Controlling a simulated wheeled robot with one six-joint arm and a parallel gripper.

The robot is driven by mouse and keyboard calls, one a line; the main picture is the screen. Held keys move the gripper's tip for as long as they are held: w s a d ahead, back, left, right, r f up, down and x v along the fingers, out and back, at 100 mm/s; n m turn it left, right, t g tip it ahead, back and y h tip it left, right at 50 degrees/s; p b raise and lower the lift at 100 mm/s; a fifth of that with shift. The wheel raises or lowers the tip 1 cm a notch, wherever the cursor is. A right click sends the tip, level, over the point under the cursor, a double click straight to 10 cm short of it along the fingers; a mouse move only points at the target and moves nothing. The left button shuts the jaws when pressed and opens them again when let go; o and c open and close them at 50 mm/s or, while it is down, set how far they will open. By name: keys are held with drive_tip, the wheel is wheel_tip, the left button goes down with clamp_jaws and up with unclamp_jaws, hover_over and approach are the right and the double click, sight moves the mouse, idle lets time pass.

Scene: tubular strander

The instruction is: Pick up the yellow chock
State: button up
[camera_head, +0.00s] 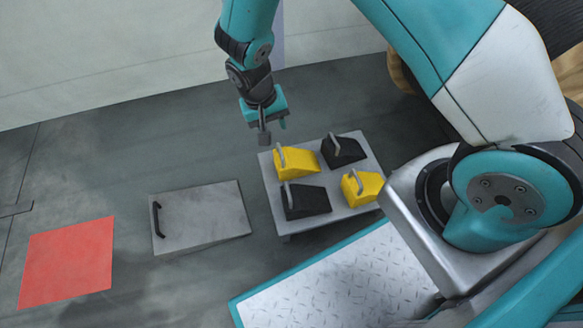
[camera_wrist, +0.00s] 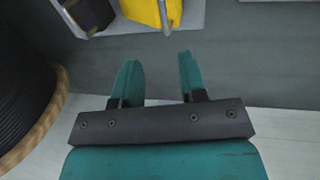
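Two yellow chocks with grey handles sit on a grey tray (camera_head: 272,190): one at the back left (camera_head: 296,164) and one at the front right (camera_head: 364,188). My gripper (camera_head: 273,130) is above and behind the tray's back left edge, apart from the chocks. In the wrist view my gripper (camera_wrist: 158,77) has its two teal fingers spread with nothing between them. A yellow chock (camera_wrist: 150,10) with its handle shows at the top of the wrist view, cut off by the frame, beyond the fingertips.
Two black chocks (camera_head: 343,150) (camera_head: 306,202) share the tray. A grey plate with a black handle (camera_head: 203,217) lies left of the tray. A red square (camera_head: 67,262) is on the floor at far left. A dark cable reel (camera_wrist: 24,80) stands at left in the wrist view.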

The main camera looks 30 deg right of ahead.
sight(280, 150)
drive_tip(key=f, duration=0.2)
drive_tip(key=f+b, duration=0.1)
drive_tip(key=d+f+b, duration=0.1)
drive_tip(key=f, duration=0.1)
drive_tip(key=shift+s+f, duration=0.1)
drive_tip(key=shift+f, duration=0.25)
drive_tip(key=f+b, duration=0.3)
drive_tip(key=s+f+b, duration=0.1)
drive_tip(key=f+b, duration=0.1)
drive_tip(key=shift+d+f, duration=0.15)
clamp_jaws()
idle(0.9)
